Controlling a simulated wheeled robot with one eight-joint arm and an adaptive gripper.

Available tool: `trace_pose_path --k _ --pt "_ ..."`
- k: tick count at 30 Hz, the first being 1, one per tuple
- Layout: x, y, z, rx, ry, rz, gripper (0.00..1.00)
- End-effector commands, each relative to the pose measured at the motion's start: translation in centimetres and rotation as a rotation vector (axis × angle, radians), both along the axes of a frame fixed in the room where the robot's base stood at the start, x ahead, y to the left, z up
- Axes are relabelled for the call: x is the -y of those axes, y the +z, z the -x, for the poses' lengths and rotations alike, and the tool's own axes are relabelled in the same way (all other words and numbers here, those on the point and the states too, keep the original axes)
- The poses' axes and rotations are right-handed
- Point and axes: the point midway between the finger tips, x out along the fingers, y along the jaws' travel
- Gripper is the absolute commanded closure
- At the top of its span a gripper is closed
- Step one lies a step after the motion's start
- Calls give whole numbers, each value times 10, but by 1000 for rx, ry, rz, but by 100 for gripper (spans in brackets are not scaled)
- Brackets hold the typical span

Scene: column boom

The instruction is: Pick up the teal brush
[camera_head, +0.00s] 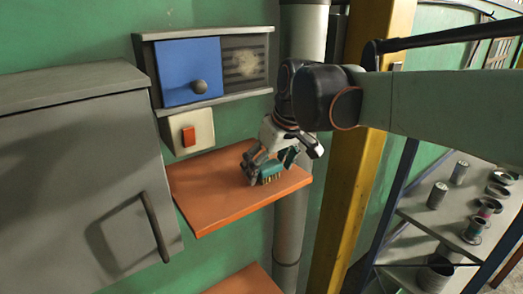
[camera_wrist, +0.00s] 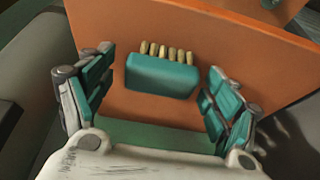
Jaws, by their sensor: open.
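The teal brush (camera_wrist: 162,76) lies on the orange shelf (camera_wrist: 225,42), with a row of pale bristle tufts along its far edge in the wrist view. In the head view the brush (camera_head: 270,178) shows below my gripper (camera_head: 265,170), partly hidden by it. In the wrist view my gripper (camera_wrist: 155,95) is open, with one teal-padded finger to the left of the brush and one to the right. Gaps show between the brush and both fingers. I cannot tell the exact height of the fingertips over the shelf.
A grey cabinet (camera_head: 75,170) with a dark handle stands left of the shelf (camera_head: 225,205). A blue panel with a knob (camera_head: 188,72) and an orange-red switch (camera_head: 189,137) are above. A yellow post (camera_head: 350,170) and a rack of cans (camera_head: 425,220) stand to the right.

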Motion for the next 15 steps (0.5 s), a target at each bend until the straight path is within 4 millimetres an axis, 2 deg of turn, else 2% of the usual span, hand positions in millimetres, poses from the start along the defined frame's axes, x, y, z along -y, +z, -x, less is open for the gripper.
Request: trace_pose_path --k 7,13,15 --pt "0 -1 -1 0 0 0 18" --pt "0 -1 0 0 0 0 64" --pt "0 -1 0 0 0 0 66"
